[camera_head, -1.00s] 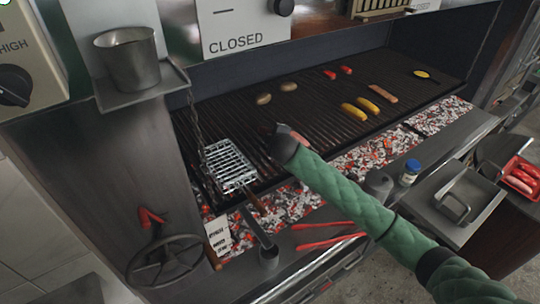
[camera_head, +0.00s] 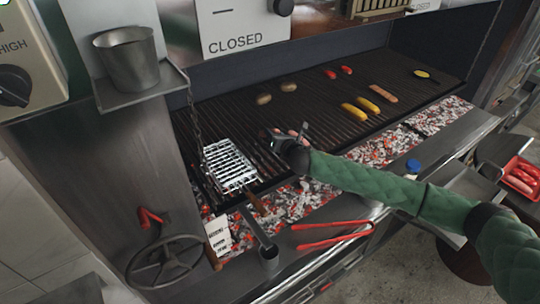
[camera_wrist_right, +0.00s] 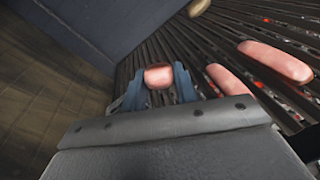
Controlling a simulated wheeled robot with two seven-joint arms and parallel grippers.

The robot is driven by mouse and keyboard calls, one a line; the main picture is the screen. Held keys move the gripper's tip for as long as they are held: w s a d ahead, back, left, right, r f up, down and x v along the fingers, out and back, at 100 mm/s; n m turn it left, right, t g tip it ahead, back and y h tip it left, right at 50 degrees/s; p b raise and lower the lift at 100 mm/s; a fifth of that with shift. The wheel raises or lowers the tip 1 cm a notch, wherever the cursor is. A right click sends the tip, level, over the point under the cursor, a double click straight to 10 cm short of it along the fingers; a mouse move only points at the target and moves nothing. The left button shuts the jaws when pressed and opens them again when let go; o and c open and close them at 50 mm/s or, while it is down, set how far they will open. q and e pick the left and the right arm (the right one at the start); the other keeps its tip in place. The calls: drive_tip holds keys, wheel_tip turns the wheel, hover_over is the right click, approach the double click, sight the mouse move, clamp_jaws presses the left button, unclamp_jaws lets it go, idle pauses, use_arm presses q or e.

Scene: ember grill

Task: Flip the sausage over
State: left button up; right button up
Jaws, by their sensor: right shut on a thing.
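My right gripper (camera_head: 298,134) is low over the left-middle part of the dark grill grate (camera_head: 330,85). In the right wrist view the gripper (camera_wrist_right: 158,82) is shut on a pink sausage (camera_wrist_right: 158,75), seen end-on between the two blue-grey fingers. In the head view only a small pink bit shows at the fingertips. Two more pink sausages, one longer (camera_wrist_right: 275,62) and one nearer (camera_wrist_right: 232,88), lie on the bars beside the gripper in the wrist view. I cannot tell whether the held sausage touches the grate. My left gripper is not in view.
A wire grill basket (camera_head: 230,165) lies left of the gripper. Corn cobs (camera_head: 354,111) and potatoes (camera_head: 264,99) sit farther back. Glowing coals (camera_head: 290,203) line the front. Red tongs (camera_head: 335,236) lie on the front ledge; a red tray of sausages (camera_head: 521,176) stands at right.

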drive_tip(key=n+g, duration=0.1)
drive_tip(key=n, duration=0.1)
drive_tip(key=n+g+y, duration=0.1)
drive_tip(key=n, duration=0.1)
drive_tip(key=n+y, duration=0.1)
drive_tip(key=n, duration=0.2)
drive_tip(key=shift+w+d+r+g, duration=0.1)
drive_tip(key=shift+w+r+g, duration=0.15)
drive_tip(key=shift+g, duration=0.15)
drive_tip(key=shift+f+b, duration=0.3)
drive_tip(key=shift+f, duration=0.25)
drive_tip(key=f, duration=0.1)
drive_tip(key=w+f+b, duration=0.1)
drive_tip(key=a+f, duration=0.1)
drive_tip(key=shift+w+f+b, duration=0.15)
drive_tip(key=shift+f+b, duration=0.05)
drive_tip(key=shift+b, duration=0.15)
drive_tip(key=shift+f+b, duration=0.3)
drive_tip(key=shift+f, duration=0.3)
drive_tip(key=o, duration=0.6)
drive_tip(key=shift+a, duration=0.1)
drive_tip(key=shift+c, duration=0.2)
drive_tip(key=o, duration=0.6)
drive_tip(key=shift+c, duration=0.2)
